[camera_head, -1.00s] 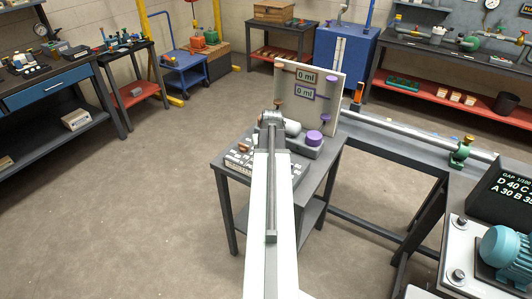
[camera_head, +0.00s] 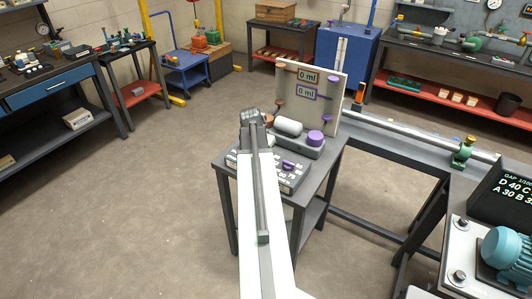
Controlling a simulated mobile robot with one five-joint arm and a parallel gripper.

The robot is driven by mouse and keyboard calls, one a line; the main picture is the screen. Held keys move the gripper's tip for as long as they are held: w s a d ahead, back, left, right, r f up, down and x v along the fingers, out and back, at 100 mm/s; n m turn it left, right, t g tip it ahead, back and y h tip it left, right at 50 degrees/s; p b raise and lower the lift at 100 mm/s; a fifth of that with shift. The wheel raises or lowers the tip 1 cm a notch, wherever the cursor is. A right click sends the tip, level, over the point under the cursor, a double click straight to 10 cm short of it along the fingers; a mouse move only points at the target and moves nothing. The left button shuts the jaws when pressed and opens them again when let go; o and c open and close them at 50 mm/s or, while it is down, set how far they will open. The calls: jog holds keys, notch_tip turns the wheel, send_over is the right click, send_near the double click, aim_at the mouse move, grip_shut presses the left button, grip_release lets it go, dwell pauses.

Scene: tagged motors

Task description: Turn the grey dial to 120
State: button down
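I cannot make out a grey dial; my arm covers the middle of the panel. My gripper (camera_head: 253,117) is at the far end of my white and grey arm, seen from behind, over the far left part of the small table. Its fingertips are too small and hidden to tell whether they are open or shut.
Behind the panel stand a white cylinder (camera_head: 289,127) and a purple knob (camera_head: 315,138) on a grey base. An upright board (camera_head: 325,90) with two "0 ml" displays rises at the back. A bench with a blue motor (camera_head: 508,249) is at right. The floor at left is clear.

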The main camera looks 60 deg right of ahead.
dwell(0.6)
jog(key=c, duration=1)
grip_release()
jog(key=p+v, duration=0.7)
jog(key=shift+w+a+r, duration=0.1)
jog(key=shift+a+r, duration=0.1)
jog(key=shift+r, duration=0.2)
